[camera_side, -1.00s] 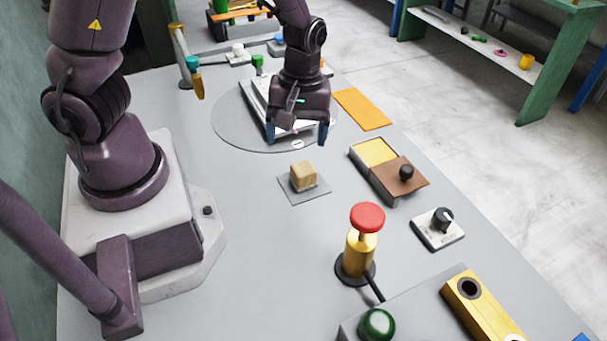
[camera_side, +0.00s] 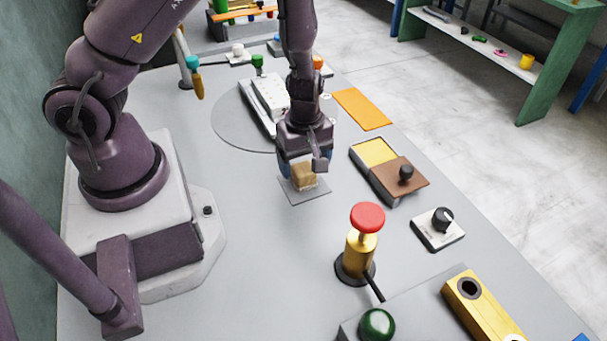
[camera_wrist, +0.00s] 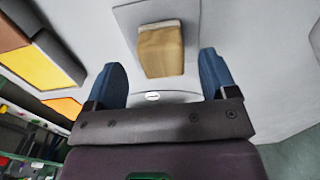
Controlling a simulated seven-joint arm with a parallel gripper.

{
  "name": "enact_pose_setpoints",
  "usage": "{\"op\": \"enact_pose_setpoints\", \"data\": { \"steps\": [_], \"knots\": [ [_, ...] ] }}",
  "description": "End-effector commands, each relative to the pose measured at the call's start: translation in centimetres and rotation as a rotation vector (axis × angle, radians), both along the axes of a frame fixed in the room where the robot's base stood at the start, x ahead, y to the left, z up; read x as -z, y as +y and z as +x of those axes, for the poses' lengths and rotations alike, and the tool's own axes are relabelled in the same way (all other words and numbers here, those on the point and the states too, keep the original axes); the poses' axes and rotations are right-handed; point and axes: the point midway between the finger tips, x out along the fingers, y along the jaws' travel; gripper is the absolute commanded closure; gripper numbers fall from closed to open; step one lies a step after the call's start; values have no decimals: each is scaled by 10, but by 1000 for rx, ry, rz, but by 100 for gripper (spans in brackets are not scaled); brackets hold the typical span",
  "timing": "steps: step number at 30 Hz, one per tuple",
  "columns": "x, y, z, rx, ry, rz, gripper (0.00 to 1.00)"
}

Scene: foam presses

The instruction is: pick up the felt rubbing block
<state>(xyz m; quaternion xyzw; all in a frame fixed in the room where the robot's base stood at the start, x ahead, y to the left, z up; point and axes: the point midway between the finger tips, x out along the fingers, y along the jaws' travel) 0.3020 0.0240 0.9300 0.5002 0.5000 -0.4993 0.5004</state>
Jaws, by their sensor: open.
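The felt rubbing block (camera_side: 304,177), a small tan block, sits on a thin grey square pad (camera_side: 310,197) on the grey table. In the wrist view the block (camera_wrist: 160,50) lies ahead of and between the two blue fingers, with a paler layer on its far edge. My gripper (camera_side: 303,165) is right above and around the block in the side view, and its palm hides part of the block's top. In the wrist view my gripper (camera_wrist: 160,82) is open, with a gap between each finger and the block. I cannot tell whether the fingertips are level with it.
A box with a yellow pad and brown lid (camera_side: 388,172) stands to the right. A red-topped yellow post (camera_side: 362,245) stands in front. A dial (camera_side: 438,228) lies further right, an orange sheet (camera_side: 362,109) behind. The table left of the pad is clear.

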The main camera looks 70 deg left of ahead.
Motion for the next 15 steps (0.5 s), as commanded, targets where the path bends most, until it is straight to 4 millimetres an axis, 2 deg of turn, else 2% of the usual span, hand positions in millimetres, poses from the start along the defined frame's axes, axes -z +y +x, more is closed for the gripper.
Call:
{"op": "enact_pose_setpoints", "data": {
  "steps": [3,6,15],
  "knots": [
    [21,2,-4,-5,6,-1,21],
    [33,2,-3,-2,4,-1,21],
    [40,1,-2,1,1,0,21]
  ]
}}
